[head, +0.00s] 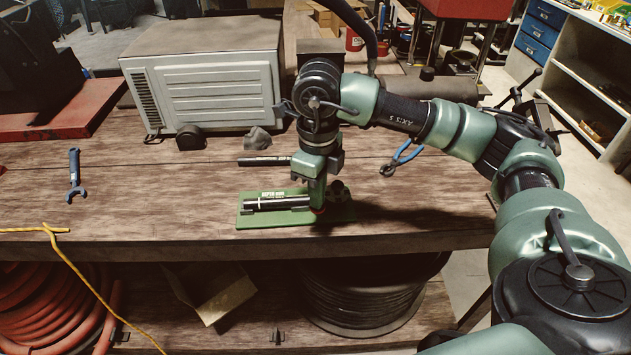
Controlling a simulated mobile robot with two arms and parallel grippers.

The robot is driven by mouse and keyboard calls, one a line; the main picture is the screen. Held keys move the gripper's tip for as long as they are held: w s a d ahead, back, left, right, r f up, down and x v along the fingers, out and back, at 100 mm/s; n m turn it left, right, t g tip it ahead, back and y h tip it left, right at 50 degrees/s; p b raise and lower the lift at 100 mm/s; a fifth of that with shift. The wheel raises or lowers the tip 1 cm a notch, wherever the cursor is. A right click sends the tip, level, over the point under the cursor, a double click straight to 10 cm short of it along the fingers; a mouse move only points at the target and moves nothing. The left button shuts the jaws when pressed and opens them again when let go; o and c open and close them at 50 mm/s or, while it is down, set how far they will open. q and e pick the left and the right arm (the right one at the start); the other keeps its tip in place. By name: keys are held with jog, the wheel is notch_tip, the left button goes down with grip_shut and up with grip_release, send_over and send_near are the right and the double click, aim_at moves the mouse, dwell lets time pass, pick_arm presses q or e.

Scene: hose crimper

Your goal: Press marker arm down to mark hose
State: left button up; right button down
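A green marking base (265,221) lies flat on the workbench near its front edge. A short black hose (277,203) with a light mark or band near its left end lies along the base. My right gripper (317,205) points down over the right end of the base, close to or touching it. Its fingers hide part of the tool there, so the marker arm cannot be made out clearly. A black handle-like bar (264,161) sticks out to the left beside the gripper. Whether the fingers are open or shut is not clear. My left gripper is out of view.
A grey-white metal box (211,88) stands behind the base, with a grey lump (258,138) before it.

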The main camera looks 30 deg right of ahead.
notch_tip(320, 180, up, 13)
jog(key=p, duration=0.8)
dwell(0.5)
dwell(0.4)
